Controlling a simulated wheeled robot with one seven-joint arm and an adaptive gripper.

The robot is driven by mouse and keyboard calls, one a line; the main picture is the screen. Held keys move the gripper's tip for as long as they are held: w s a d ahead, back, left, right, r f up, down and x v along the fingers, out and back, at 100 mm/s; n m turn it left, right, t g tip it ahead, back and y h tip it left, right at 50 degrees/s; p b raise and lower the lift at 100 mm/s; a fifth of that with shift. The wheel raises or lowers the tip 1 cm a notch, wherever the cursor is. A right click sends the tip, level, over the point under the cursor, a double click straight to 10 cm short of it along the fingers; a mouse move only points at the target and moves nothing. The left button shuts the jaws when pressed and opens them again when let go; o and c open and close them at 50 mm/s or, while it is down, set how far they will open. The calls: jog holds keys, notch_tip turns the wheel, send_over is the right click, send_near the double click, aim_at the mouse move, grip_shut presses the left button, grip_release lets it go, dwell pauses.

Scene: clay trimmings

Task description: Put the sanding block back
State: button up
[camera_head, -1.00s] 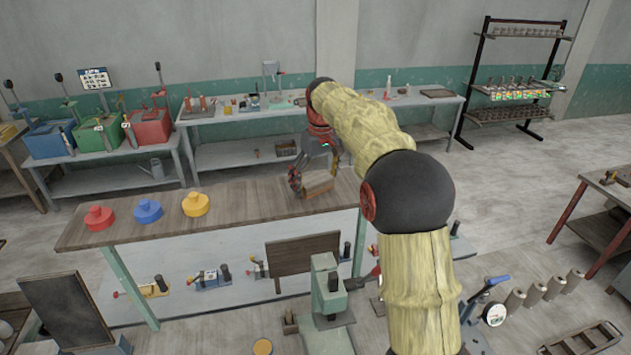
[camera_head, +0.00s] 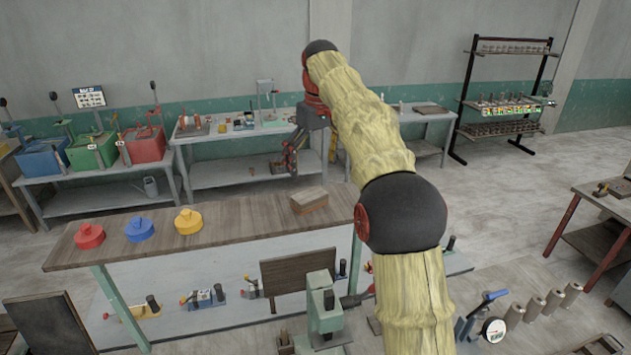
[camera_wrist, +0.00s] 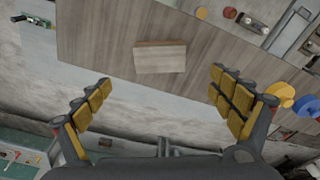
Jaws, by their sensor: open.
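The sanding block (camera_head: 309,200), a light brown block with a darker, reddish-brown side, lies on the wooden top of the bench (camera_head: 245,215), near its right end. In the wrist view the block (camera_wrist: 160,58) lies flat on the bench top, ahead of the fingertips and between their lines. My gripper (camera_head: 290,165) is above and behind the block in the head view, clear of it. In the wrist view my gripper (camera_wrist: 160,82) has its two yellow-padded fingers spread wide with nothing between them.
Red (camera_head: 89,237), blue (camera_head: 139,230) and yellow (camera_head: 188,222) round lidded pieces stand on the bench's left part. Behind it are a grey table (camera_head: 240,172) with tools and coloured bins (camera_head: 94,153). The bench top between the yellow piece and the block is clear.

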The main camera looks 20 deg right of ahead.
jog(key=s+r+m+t, duration=0.2)
jog(key=s+r, duration=0.1)
jog(key=s, duration=2.1)
jog(key=s+f+m+t, duration=0.1)
jog(key=s+f, duration=0.6)
jog(key=s, duration=0.3)
jog(key=s+f+m+t, duration=0.1)
jog(key=s+f, duration=0.7)
jog(key=s, duration=0.2)
jog(key=shift+a+h, duration=0.3)
jog(key=shift+s, duration=0.15)
